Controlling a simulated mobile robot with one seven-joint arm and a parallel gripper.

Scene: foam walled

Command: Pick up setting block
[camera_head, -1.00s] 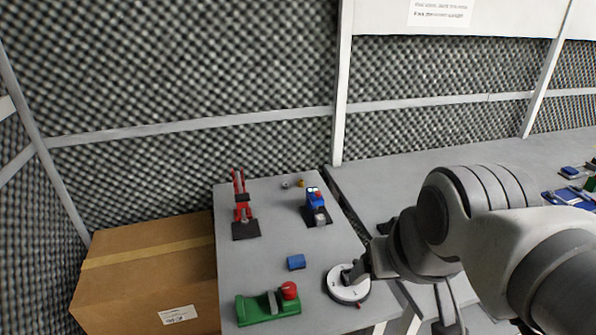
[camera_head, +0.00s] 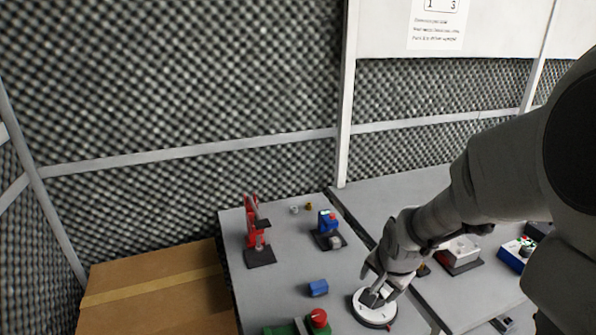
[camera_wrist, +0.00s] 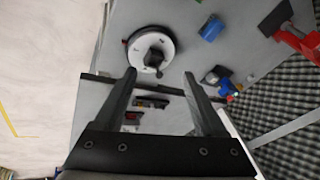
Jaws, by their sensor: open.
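A small blue block (camera_head: 318,288), which appears to be the setting block, lies on the grey table (camera_head: 280,270). It also shows at the top of the wrist view (camera_wrist: 211,28). My gripper (camera_head: 374,291) is at the white round dial (camera_head: 374,312), to the right of the block. In the wrist view my gripper (camera_wrist: 159,76) has its two fingers wide apart with nothing held between them. The dial's dark knob (camera_wrist: 153,58) appears beyond and between the fingertips; I cannot tell whether they touch it. The block is outside the fingers.
A red press (camera_head: 256,235) and a blue device (camera_head: 328,228) stand behind the block. A green base with a red knob (camera_head: 318,318) is in front. A cardboard box (camera_head: 160,290) is left of the table. A second table with several devices adjoins on the right.

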